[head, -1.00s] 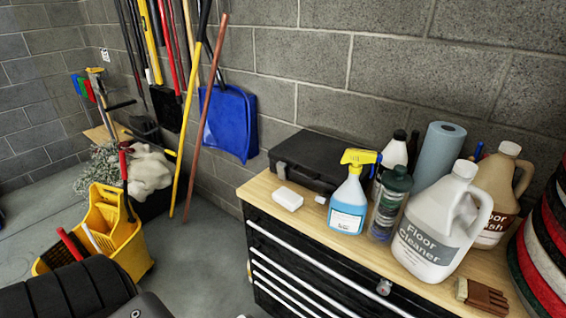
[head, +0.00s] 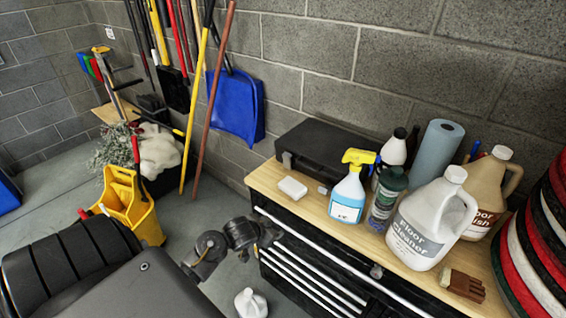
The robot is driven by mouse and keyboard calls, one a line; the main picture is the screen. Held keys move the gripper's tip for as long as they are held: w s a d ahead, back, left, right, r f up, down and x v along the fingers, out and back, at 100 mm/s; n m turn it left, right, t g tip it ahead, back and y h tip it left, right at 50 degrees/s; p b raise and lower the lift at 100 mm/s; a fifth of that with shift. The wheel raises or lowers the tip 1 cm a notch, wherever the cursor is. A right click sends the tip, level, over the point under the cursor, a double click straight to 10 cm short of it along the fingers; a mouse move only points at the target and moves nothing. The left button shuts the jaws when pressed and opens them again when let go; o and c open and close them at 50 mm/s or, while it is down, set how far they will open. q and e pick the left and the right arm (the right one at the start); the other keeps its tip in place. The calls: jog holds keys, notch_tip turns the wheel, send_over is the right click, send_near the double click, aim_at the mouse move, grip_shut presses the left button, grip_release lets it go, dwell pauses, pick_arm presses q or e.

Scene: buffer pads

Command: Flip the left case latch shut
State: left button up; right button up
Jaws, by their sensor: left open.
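The black case (head: 325,150) lies on the wooden top of the tool cabinet, against the wall. Its left latch (head: 287,160) shows as a small grey piece on the front face near the left corner; I cannot tell its exact angle. A second small grey piece (head: 323,189) shows further right, in front of the case, partly beside the spray bottle. My left gripper (head: 268,233) is open and empty, in front of the cabinet's left end, below the top and apart from the case. My right gripper is out of view.
A white block (head: 292,187) lies on the worktop in front of the latch. A spray bottle (head: 347,195) stands to its right, with several bottles and jugs beyond. A yellow mop bucket (head: 130,210) stands on the floor at left. A white container (head: 250,303) is low near the cabinet.

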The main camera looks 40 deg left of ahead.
pick_arm(q)
jog(key=w+a+r+t, duration=0.2)
jog(key=w+a+r, duration=0.4)
jog(key=r, duration=0.2)
jog(key=n+t+h, duration=0.1)
jog(key=t, duration=0.1)
send_near(286, 156)
jog(key=p+x, duration=0.2)
jog(key=x, duration=0.5)
jog(key=shift+w+f, duration=0.25)
jog(key=shift+w, duration=0.25)
jog(key=shift+c, duration=0.2)
